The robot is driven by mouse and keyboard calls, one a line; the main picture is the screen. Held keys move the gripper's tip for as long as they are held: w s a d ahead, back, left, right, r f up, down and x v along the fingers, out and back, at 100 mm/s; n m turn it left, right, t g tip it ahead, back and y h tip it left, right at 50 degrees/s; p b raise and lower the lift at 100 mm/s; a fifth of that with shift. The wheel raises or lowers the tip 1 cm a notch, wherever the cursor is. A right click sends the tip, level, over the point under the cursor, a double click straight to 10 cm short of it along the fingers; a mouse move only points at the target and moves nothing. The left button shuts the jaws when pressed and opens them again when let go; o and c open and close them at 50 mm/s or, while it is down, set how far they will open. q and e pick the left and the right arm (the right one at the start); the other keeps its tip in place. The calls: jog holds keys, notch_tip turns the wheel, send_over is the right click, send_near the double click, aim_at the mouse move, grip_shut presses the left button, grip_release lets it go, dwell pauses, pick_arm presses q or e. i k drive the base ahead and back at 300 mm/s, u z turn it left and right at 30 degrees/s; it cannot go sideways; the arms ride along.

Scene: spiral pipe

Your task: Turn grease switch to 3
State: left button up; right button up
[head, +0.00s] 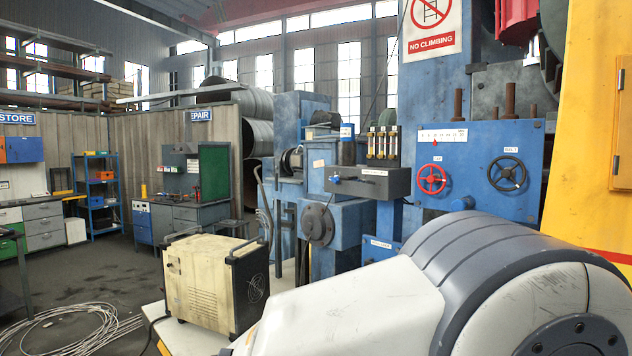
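A blue machine panel (478,152) stands right of centre. It carries a numbered white scale (443,135) with a small red pointer, a red handwheel (431,179) and a black handwheel (507,173). Left of it, a dark grey block (369,182) has a white label, a small lever at its left end and several yellowish sight glasses (383,143) on top. The labels are too small to read, so I cannot tell which part is the grease switch or its setting. Neither gripper is in view. A large white and grey link of mine covers the lower right.
White cable coils (75,328) lie on the floor at left. Workbenches (180,214) and a blue shelf (97,192) stand behind. A yellow machine column (597,130) rises at the right.

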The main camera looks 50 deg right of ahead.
aim_at(337, 180)
jog(key=z, duration=0.25)
jog(key=i, duration=0.6)
jog(key=z, duration=1.1)
jog(key=i, duration=0.55)
jog(key=z, duration=0.5)
